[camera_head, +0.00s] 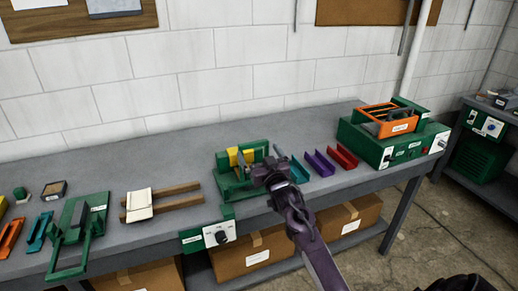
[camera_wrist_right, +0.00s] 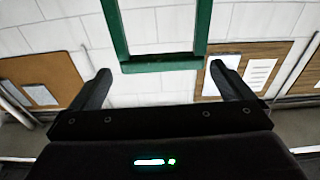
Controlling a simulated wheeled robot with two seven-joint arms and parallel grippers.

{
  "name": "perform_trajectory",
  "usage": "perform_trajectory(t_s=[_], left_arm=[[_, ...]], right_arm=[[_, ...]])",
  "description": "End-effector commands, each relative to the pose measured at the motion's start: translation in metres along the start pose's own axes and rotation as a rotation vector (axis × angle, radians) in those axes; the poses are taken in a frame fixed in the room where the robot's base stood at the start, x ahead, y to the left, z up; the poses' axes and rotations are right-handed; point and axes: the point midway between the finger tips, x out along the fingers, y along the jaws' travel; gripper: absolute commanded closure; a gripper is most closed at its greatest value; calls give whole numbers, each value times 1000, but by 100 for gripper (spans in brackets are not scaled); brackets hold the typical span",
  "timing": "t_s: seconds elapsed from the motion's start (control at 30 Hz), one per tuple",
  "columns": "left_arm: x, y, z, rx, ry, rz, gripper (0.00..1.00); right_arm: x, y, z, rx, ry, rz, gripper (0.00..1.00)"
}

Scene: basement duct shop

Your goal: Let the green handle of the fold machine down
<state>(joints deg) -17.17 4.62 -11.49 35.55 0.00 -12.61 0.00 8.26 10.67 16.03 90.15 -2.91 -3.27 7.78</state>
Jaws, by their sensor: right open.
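The green fold machine (camera_head: 232,184) stands at the middle of the long bench, with yellow pieces on it. My right gripper (camera_head: 278,160) is at its right side in the head view and hides part of it. In the right wrist view a green U-shaped handle (camera_wrist_right: 160,64) shows, its crossbar lying across the gap just beyond my two fingertips, with the wall behind. The fingers are spread apart and nothing is held between them. Whether they touch the bar cannot be told. My left gripper is not in view.
A green device with a frame (camera_head: 68,272) lies at the left, beside a white block on wooden rails (camera_head: 140,205). Purple (camera_head: 319,163) and red (camera_head: 343,156) channels lie right of the machine, before a green box machine (camera_head: 385,150). A control box (camera_head: 208,236) is at the bench's front edge.

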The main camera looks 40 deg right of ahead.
Motion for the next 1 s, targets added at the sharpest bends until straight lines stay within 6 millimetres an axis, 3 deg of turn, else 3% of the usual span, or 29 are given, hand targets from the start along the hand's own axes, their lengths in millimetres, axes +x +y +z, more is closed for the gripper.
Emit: perform_trajectory(t_s=[0.7,1.0], left_arm=[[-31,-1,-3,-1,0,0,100],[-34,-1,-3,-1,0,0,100]], right_arm=[[-51,-1,-5,2,-7,-2,0],[-62,0,-6,2,-5,-2,0]])
